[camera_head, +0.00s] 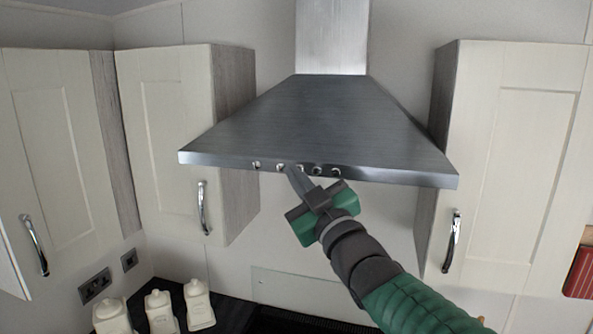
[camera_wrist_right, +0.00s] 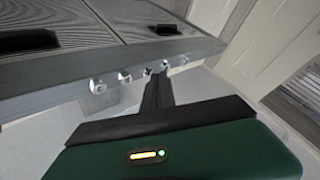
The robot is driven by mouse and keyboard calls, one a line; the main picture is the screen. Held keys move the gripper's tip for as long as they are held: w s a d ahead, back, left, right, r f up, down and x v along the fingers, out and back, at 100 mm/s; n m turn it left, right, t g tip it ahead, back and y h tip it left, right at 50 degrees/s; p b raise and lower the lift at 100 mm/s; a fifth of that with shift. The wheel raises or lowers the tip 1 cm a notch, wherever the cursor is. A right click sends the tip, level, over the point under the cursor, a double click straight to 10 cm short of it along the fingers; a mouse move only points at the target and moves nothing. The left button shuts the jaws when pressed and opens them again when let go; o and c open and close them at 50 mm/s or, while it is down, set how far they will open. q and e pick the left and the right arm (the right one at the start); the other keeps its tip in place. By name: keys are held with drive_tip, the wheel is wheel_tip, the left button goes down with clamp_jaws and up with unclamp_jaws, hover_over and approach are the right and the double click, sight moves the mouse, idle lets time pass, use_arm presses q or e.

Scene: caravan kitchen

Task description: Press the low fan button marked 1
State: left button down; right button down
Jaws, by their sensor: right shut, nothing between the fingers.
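A brushed-metal cooker hood (camera_head: 310,115) has a row of several small round silver buttons (camera_head: 256,165) along its front edge. The markings on them are too small to read, so I cannot tell which one is 1. My right gripper (camera_head: 292,172) reaches up from the lower right with its fingers shut and empty. Its tips are at the row, near the second and third buttons from the left, and partly cover that area. In the right wrist view the buttons (camera_wrist_right: 97,86) show on both sides of the fingertips (camera_wrist_right: 157,76). I cannot tell whether the tips touch one. My left gripper is out of view.
Cream wall cupboards stand left (camera_head: 165,120) and right (camera_head: 520,150) of the hood, with metal handles (camera_head: 452,242). Several cream canisters (camera_head: 198,305) stand on the dark worktop below left. The space in front of and below the hood is otherwise clear.

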drive_tip(key=shift+d, duration=0.15)
idle(0.3)
drive_tip(key=shift+s+b, duration=0.4)
drive_tip(key=shift+b, duration=0.05)
drive_tip(key=shift+s, duration=0.1)
drive_tip(key=s+a+b, duration=0.2)
drive_tip(key=s+b, duration=0.2)
drive_tip(key=s, duration=0.1)
drive_tip(key=shift+s, duration=0.35)
